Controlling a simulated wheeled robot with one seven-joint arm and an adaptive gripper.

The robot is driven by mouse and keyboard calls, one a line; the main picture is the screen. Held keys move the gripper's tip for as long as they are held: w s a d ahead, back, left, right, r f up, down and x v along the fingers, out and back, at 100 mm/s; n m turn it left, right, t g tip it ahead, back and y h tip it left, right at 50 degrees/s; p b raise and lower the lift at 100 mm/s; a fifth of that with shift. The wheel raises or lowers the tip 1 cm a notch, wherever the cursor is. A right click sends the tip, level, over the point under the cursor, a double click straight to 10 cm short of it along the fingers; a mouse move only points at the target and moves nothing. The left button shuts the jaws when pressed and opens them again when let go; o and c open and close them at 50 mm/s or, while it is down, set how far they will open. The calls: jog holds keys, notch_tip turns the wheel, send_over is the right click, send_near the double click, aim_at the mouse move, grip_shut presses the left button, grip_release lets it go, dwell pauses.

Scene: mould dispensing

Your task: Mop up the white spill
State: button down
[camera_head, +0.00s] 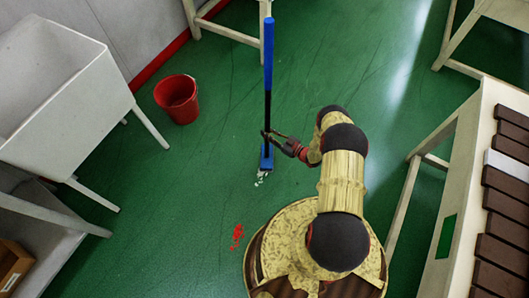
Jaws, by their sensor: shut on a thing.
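A mop (268,100) with a blue upper handle, a dark lower shaft and a blue head stands upright in the middle of the floor. My gripper (268,134) is shut on the mop's dark lower shaft, a little above the head. The white spill (260,180) shows as small white patches on the green floor. It lies at the near edge of the mop head, and part of it may be hidden under the head.
A red spill (237,236) lies nearer on the floor, left of my base. A red bucket (177,98) stands at the left, beside a white sink (60,90). A white table (470,180) with brown blocks stands at the right. The floor between is clear.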

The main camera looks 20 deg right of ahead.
dwell(0.3)
jog(key=f+b, duration=0.2)
jog(key=f, duration=0.1)
jog(key=shift+d, duration=0.2)
jog(key=shift+w+r, duration=0.1)
jog(key=shift+r, duration=0.1)
